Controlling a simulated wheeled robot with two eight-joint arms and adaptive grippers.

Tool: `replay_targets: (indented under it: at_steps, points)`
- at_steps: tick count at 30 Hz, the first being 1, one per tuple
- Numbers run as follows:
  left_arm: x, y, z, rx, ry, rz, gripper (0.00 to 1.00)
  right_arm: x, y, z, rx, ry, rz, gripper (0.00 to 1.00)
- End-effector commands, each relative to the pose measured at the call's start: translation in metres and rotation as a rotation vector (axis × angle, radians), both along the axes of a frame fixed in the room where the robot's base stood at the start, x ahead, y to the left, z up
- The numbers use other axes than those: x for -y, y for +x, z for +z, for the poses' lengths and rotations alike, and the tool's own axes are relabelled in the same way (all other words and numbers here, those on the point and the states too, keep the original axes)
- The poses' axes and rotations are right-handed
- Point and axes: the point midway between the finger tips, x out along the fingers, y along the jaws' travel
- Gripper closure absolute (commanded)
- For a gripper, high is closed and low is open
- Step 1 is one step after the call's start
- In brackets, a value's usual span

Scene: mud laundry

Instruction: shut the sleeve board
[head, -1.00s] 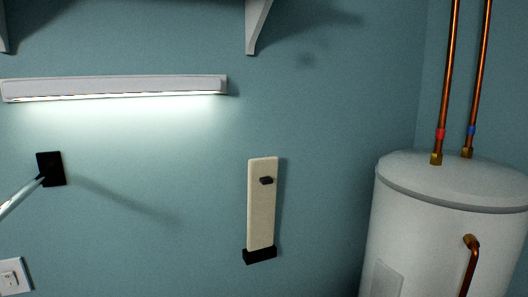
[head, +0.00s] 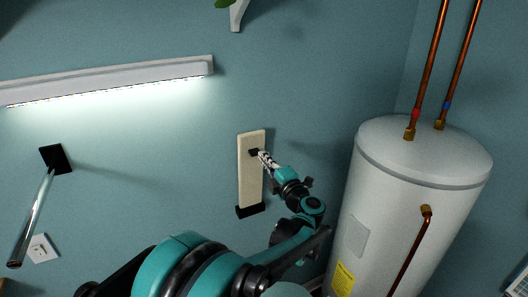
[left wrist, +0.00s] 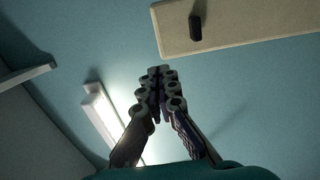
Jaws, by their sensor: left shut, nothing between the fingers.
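The sleeve board (head: 251,184) is a narrow cream board standing upright, close along the blue wall. Its foot is in a black bracket (head: 250,210), and a small black knob (head: 254,152) is near its top. In the left wrist view, part of the board (left wrist: 255,22) and the knob (left wrist: 195,27) show at the top. My left gripper (head: 261,155) is shut and empty, in front of the board's upper part by the knob. Its closed fingertips (left wrist: 158,72) show in the left wrist view. Whether they touch the board is unclear. My right gripper is out of view.
A white water heater (head: 420,170) with copper pipes stands to the right. A lit lamp bar (head: 110,82) is on the wall at upper left. A metal rod (head: 33,215) juts from a black wall plate (head: 56,159) at left, above an outlet (head: 42,249).

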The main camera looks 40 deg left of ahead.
Motion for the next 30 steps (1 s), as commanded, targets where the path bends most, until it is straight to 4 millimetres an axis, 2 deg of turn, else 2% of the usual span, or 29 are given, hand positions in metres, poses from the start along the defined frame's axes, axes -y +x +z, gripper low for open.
replay_targets:
  at_steps: [9, 15, 21, 30]
  points:
    - [-0.062, 0.032, 0.009, 0.000, 0.002, 0.002, 1.00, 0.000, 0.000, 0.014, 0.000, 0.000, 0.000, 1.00]
    - [-0.088, 0.046, 0.012, -0.001, 0.003, -0.001, 1.00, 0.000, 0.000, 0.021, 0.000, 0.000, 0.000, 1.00]
    - [-0.099, 0.051, 0.012, -0.001, 0.003, -0.002, 1.00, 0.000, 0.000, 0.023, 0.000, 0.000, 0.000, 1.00]
    - [-0.099, 0.052, 0.012, 0.000, 0.002, -0.003, 1.00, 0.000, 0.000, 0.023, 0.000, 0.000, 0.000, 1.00]
